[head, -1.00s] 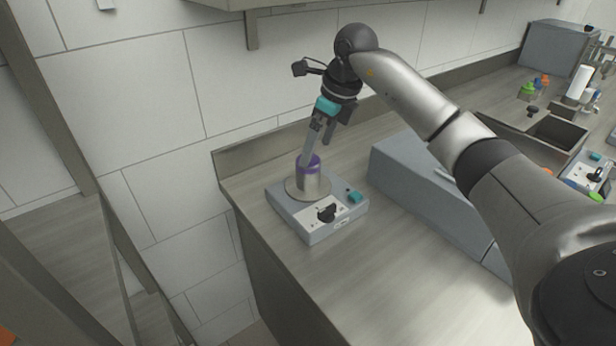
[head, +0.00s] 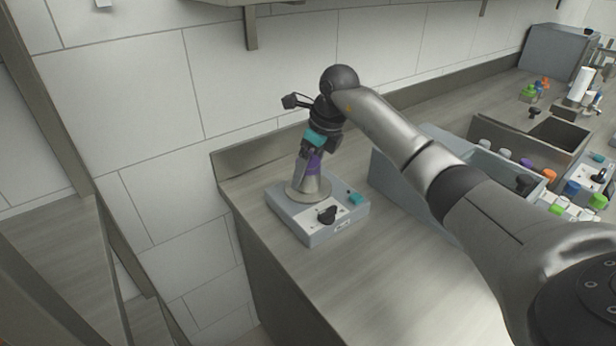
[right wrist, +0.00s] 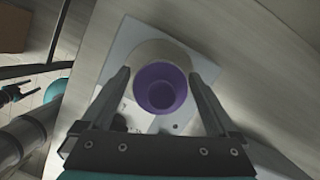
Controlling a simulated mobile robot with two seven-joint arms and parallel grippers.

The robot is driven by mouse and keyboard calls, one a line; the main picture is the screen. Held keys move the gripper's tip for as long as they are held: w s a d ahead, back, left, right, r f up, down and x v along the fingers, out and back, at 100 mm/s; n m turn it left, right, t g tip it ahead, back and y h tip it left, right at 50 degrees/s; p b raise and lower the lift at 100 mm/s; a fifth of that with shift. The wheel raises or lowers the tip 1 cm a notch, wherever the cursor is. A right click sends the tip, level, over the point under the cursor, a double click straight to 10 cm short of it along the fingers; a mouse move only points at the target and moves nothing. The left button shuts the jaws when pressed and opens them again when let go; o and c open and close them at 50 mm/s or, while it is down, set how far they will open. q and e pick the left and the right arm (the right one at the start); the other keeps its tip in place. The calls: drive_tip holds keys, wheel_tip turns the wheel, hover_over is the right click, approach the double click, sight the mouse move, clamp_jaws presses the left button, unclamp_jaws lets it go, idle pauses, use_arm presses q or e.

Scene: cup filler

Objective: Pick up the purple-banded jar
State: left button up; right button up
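The purple-banded jar (head: 313,164) stands upright on the round plate of a grey device (head: 332,231) near the counter's left end. Its upper part is partly hidden by my right gripper (head: 308,160), which points down over it. In the right wrist view the jar (right wrist: 160,88) appears from above as an open purple rim. The right gripper (right wrist: 160,77) is open, with one finger on each side of the jar and a visible gap on both sides.
A grey bin (head: 390,184) stands right of the device, partly behind my right arm. The tiled wall (head: 130,110) is close behind. Counter in front of the bin (head: 400,270) is clear.

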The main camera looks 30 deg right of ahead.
drive_tip(key=c, duration=1.4)
clamp_jaws()
drive_tip(key=shift+r, duration=0.15)
